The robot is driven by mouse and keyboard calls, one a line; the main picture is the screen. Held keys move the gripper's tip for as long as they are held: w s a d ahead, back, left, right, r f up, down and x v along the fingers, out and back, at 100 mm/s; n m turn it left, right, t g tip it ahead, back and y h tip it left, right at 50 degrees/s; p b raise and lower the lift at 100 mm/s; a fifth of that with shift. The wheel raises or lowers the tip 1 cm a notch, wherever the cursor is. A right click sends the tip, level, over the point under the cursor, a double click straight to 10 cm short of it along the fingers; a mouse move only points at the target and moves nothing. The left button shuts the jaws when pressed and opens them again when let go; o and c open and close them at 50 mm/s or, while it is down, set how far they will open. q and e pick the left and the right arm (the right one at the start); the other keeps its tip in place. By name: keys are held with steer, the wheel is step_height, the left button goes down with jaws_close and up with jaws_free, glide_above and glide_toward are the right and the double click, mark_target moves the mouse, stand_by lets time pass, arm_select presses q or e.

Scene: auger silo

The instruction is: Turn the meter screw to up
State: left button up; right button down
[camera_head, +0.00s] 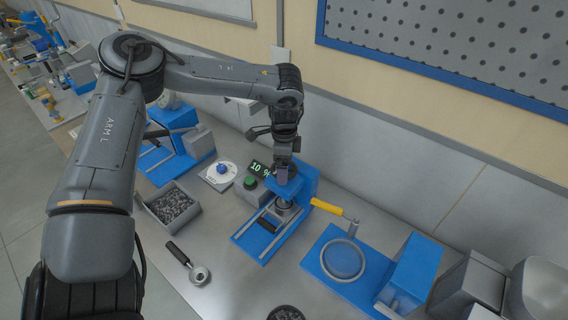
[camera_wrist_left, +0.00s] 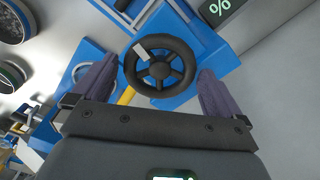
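A black spoked handwheel (camera_wrist_left: 160,70) with a pale mark on its upper-left rim sits on a blue stand; I cannot tell for sure that it is the meter screw. My left gripper (camera_wrist_left: 158,72) is open, with one finger on each side of the wheel and a gap visible to the right one. In the head view my left gripper (camera_head: 284,172) points down over the blue stand (camera_head: 303,184) and hides most of the wheel. A small display (camera_head: 260,168) beside it reads 10 %; part of it shows in the wrist view. My right gripper is not in view.
A white dial plate with a blue knob (camera_head: 222,169) and a green button (camera_head: 250,182) stand left of the stand. A yellow-handled crank (camera_head: 328,208) sticks out right. A grey bin of dark pieces (camera_head: 172,207) and a portafilter-like tool (camera_head: 187,262) lie nearby.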

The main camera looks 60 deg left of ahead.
arm_select(q)
steer(key=c, duration=0.7)
steer(key=shift+c, duration=0.2)
